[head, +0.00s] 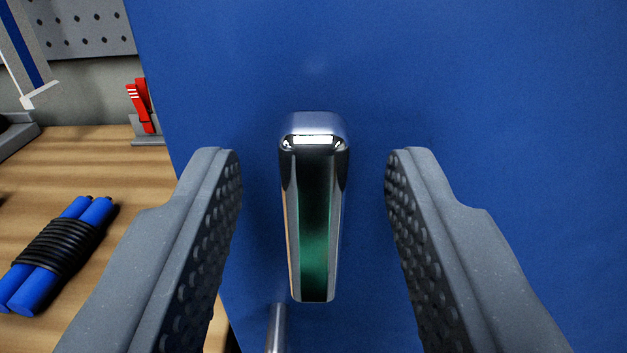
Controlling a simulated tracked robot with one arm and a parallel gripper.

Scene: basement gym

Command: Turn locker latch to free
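The locker latch (316,215) is a shiny chrome lever with a green reflection down its face. It hangs close to vertical from a rounded top on the blue locker door (500,90). My gripper (314,185) is open, with one grey padded finger on each side of the lever. There is a visible gap between each finger and the latch, and neither seems to touch it. The lower parts of both fingers run out of the frame.
A metal rod (277,328) shows below the latch. On the left, a wooden surface (150,215) holds a blue-handled jump rope (62,252) with a black coil. A red clip-like item (141,105) stands behind, near the locker's left edge. A grey pegboard (85,28) is at the back.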

